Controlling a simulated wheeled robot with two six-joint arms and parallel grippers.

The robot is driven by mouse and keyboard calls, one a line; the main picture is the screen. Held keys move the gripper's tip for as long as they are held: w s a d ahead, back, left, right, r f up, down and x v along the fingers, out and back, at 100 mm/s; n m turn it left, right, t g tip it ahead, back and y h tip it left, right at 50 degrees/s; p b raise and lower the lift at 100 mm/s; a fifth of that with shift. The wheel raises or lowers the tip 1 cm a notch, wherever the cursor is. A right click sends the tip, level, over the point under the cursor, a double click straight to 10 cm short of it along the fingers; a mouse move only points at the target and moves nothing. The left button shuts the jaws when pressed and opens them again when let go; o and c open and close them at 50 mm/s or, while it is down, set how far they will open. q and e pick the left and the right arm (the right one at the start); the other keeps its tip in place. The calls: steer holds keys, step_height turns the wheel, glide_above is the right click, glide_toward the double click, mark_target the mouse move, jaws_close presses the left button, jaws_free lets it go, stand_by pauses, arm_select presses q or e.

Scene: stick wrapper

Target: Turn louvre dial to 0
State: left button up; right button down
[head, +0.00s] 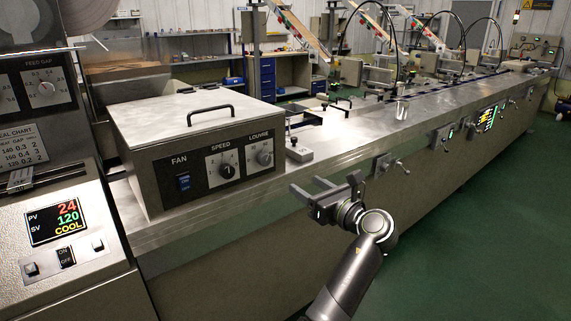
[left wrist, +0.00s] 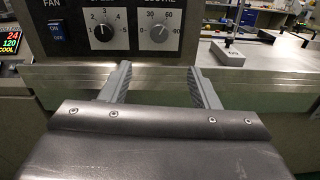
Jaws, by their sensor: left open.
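The louvre dial (head: 264,157) is a round grey knob on a white scale plate, at the right end of the control box front. It also shows in the left wrist view (left wrist: 159,33), with 30 and 60 above it. Its exact setting is too small to read surely. My left gripper (head: 307,189) is open and empty, in front of the box, lower than the dial and to its right in the head view. In the left wrist view its two fingers (left wrist: 160,82) point toward the box, below the dial and apart from it. My right gripper is not in view.
The speed dial (head: 226,170) and blue fan switch (head: 184,182) sit left of the louvre dial on the same box (head: 200,130). A small grey block with a post (head: 299,152) stands right of the box. The metal ledge (head: 340,150) runs below. Air before the panel is clear.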

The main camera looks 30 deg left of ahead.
mark_target(266, 160)
arm_select(q)
steer(key=p+x, duration=0.2)
steer(key=x, duration=1.5)
steer(key=c, duration=1)
